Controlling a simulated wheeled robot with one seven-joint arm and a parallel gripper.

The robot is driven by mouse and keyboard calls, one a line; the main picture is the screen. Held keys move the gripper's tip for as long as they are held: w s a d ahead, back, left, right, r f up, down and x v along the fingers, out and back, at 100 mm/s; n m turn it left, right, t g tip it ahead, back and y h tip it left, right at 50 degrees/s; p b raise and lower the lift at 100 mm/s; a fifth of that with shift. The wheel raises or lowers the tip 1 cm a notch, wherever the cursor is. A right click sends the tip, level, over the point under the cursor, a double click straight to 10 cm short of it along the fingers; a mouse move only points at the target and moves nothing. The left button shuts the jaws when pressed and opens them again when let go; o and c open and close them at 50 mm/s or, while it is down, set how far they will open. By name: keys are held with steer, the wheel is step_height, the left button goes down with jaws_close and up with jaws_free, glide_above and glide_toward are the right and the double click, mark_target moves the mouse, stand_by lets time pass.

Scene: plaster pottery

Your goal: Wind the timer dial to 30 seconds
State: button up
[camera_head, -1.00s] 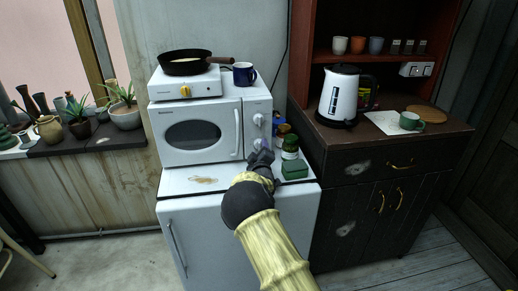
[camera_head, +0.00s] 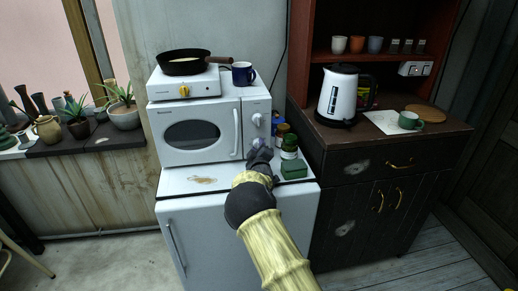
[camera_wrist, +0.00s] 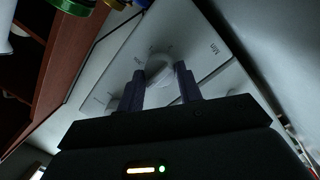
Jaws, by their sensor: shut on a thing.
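A white microwave (camera_head: 190,134) stands on a white cabinet, with a control panel at its right side. Its upper dial (camera_head: 257,119) shows plainly. My gripper (camera_head: 260,147) is at the lower dial and mostly hides it in the head view. In the wrist view a round white dial (camera_wrist: 159,70) sits between the two fingers of my gripper (camera_wrist: 163,78), which are shut on it. The word "Min" is printed beside this dial. The dial's pointer setting is too small to read.
A hot plate (camera_head: 190,84) with a frying pan (camera_head: 184,62) and a blue mug (camera_head: 243,73) are on top of the microwave. Jars (camera_head: 289,145) and a green box (camera_head: 294,169) stand close right of my gripper. A kettle (camera_head: 339,96) is on the counter at right.

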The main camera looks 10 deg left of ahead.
steer(key=shift+d+m, duration=0.1)
steer(key=shift+m, duration=0.2)
steer(key=shift+m+b, duration=1.05)
steer(key=shift+m, duration=0.05)
steer(key=m+b, duration=0.2)
steer(key=m, duration=0.1)
steer(key=shift+r+g, duration=0.1)
steer(key=shift+g, duration=0.2)
steer(key=m+b, duration=0.2)
steer(key=m, duration=0.1)
steer(key=shift+g+y, duration=0.3)
steer(key=shift+y, duration=0.1)
steer(key=shift+m+b, duration=0.75)
steer(key=shift+m, duration=0.55)
steer(key=shift+r, duration=0.1)
steer(key=o, duration=1)
